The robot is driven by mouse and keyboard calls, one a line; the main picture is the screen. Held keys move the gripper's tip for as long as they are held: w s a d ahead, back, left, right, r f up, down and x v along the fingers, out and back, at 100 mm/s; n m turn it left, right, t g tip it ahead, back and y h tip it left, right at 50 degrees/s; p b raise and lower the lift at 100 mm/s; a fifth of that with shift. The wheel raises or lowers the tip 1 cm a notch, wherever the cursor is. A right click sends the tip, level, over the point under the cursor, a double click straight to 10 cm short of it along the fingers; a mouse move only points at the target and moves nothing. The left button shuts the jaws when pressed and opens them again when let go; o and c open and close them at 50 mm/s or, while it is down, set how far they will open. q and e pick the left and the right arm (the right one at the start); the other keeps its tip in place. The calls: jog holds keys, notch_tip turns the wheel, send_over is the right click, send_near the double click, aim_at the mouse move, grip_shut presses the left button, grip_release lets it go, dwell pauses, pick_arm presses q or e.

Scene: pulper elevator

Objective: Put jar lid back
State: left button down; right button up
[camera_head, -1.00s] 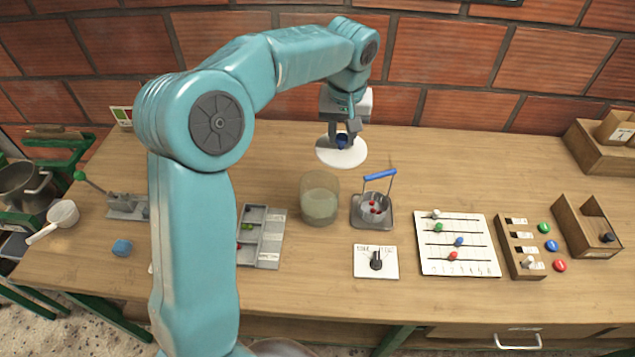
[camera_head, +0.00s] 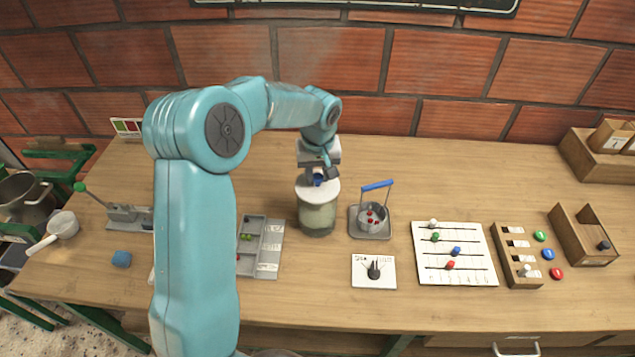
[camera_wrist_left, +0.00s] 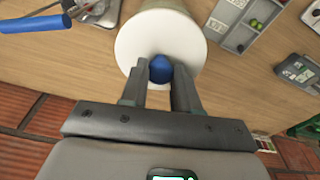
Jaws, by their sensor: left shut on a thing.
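My left gripper (camera_head: 318,179) is shut on the blue knob of the white jar lid (camera_head: 318,193). The lid is at the mouth of the greenish glass jar (camera_head: 318,217), covering it from above. I cannot tell whether it rests fully on the rim. In the left wrist view, the fingers (camera_wrist_left: 160,75) hold the blue knob, and the round white lid (camera_wrist_left: 140,40) hides most of the jar (camera_wrist_left: 175,5) behind it. My right gripper is not in view.
A metal basket with a blue handle (camera_head: 378,185) stands close to the jar's right on a small tray. A grey compartment tray (camera_head: 270,250) is at its left. A slider board (camera_head: 455,275) and wooden button block (camera_head: 515,255) are farther right.

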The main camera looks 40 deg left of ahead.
aim_at(317, 177)
pick_arm(q)
notch_tip(317, 177, down, 4)
jog(key=shift+s, duration=0.1)
jog(key=c, duration=1.1)
grip_release()
jog(key=shift+o, duration=1.4)
jog(key=shift+a+f, duration=0.1)
notch_tip(317, 177, up, 12)
jog(key=d, duration=0.1)
jog(key=shift+s+d+b, duration=0.15)
jog(key=shift+s+b, duration=0.3)
jog(key=shift+s, duration=0.1)
